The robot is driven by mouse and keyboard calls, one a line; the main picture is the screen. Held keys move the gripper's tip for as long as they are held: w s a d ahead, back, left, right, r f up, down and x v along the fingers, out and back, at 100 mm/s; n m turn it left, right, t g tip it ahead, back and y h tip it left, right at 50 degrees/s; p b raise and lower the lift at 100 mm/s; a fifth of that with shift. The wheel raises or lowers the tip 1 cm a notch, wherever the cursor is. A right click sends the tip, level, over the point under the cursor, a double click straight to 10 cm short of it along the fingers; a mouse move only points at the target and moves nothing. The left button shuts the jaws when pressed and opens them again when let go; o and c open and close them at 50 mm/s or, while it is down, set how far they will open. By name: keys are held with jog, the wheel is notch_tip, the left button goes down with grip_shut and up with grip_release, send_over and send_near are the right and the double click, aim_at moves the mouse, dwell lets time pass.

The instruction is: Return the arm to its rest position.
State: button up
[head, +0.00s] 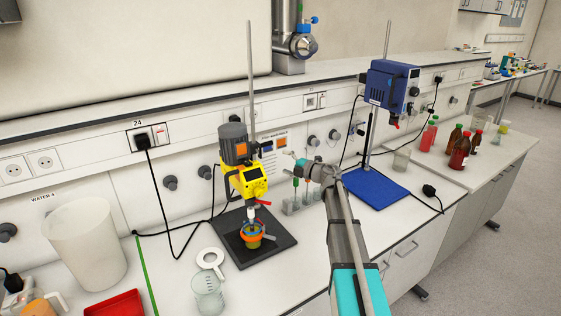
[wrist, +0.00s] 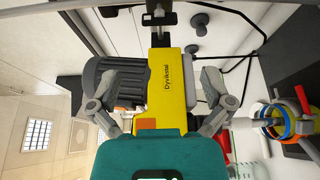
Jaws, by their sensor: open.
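My arm reaches up from the lower right of the head view over the bench. My gripper (head: 288,158) is at its end, to the right of the yellow overhead stirrer (head: 247,181). In the wrist view my gripper (wrist: 162,80) has its two fingers spread wide apart, with nothing held between them. The yellow stirrer body (wrist: 172,82) and its grey motor show beyond the fingers in that view. I cannot tell the exact gap between gripper and stirrer.
A blue stirrer (head: 392,88) on a blue base (head: 373,188) stands behind my arm. A rack of tubes (head: 301,199) is below the gripper. Bottles (head: 459,150) are at right; a jug (head: 208,291) is in front.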

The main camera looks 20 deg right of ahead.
dwell(0.4)
jog(key=s+d+r+m+t+h, duration=0.2)
jog(key=d+m+t+h, duration=0.25)
jog(key=m+h, duration=0.85)
jog(key=s+f+m+g+h, duration=0.4)
jog(key=s+f+m+g, duration=0.4)
jog(key=s+f+m, duration=0.35)
jog(key=s+a+f+g+y, duration=0.1)
jog(key=s+a+f+g, duration=0.2)
jog(key=s, duration=0.4)
jog(key=s+a+f+m+g+y, duration=0.1)
jog(key=s+a+f+g+y, duration=0.1)
jog(key=s+a, duration=0.4)
jog(key=s+a+f+g+y, duration=0.2)
jog(key=s+a+f+g, duration=0.2)
jog(key=s, duration=0.5)
jog(key=shift+s+a+f+m+g+b, duration=0.3)
jog(key=shift+a+m+g, duration=0.1)
jog(key=shift+g, duration=0.15)
